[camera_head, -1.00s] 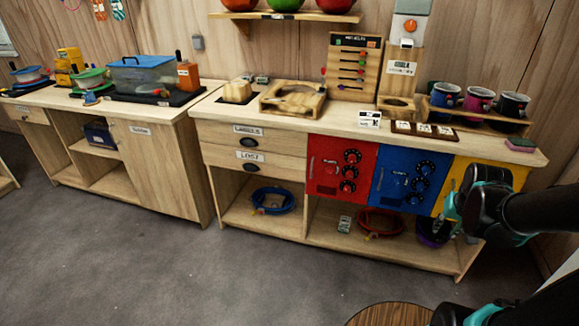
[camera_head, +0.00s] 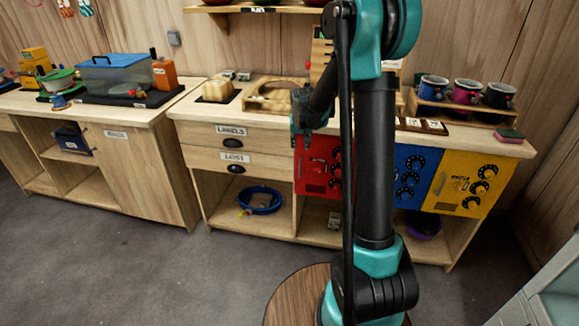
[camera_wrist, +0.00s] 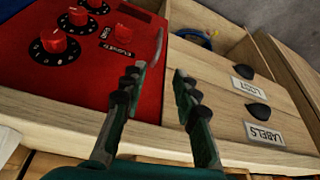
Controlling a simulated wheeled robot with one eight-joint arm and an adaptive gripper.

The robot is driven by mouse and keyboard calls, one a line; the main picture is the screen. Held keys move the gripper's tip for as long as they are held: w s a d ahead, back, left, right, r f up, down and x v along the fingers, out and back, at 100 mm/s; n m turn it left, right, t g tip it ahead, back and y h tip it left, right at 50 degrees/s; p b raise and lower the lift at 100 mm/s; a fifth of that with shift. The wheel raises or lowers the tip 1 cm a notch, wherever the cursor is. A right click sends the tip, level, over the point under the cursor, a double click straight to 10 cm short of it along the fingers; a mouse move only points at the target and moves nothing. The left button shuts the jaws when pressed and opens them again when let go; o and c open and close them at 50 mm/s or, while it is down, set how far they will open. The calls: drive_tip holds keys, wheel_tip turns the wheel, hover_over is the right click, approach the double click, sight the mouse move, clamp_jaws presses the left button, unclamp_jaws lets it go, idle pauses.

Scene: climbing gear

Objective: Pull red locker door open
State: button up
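The red locker door (camera_head: 318,175) is closed under the counter, partly hidden by my arm in the head view. In the wrist view the red door (camera_wrist: 75,65) fills the upper left, with red dials and a small label. Its slim upright handle (camera_wrist: 158,47) stands near the door's edge beside the wooden drawers. My gripper (camera_wrist: 160,72) is open and empty. Its fingertips are just short of the handle in the picture, one on each side of its line; contact is not visible. In the head view my gripper (camera_head: 299,135) is at the red door's upper left.
A blue door (camera_head: 414,172) and a yellow door (camera_head: 466,184) are to the right. A round wooden top (camera_head: 290,295) is at the front. The grey floor (camera_head: 130,270) at left is clear.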

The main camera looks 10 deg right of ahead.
sight(300, 164)
drive_tip(key=x, duration=1.6)
drive_tip(key=shift+d+f, duration=0.2)
drive_tip(key=shift+f, duration=0.1)
clamp_jaws()
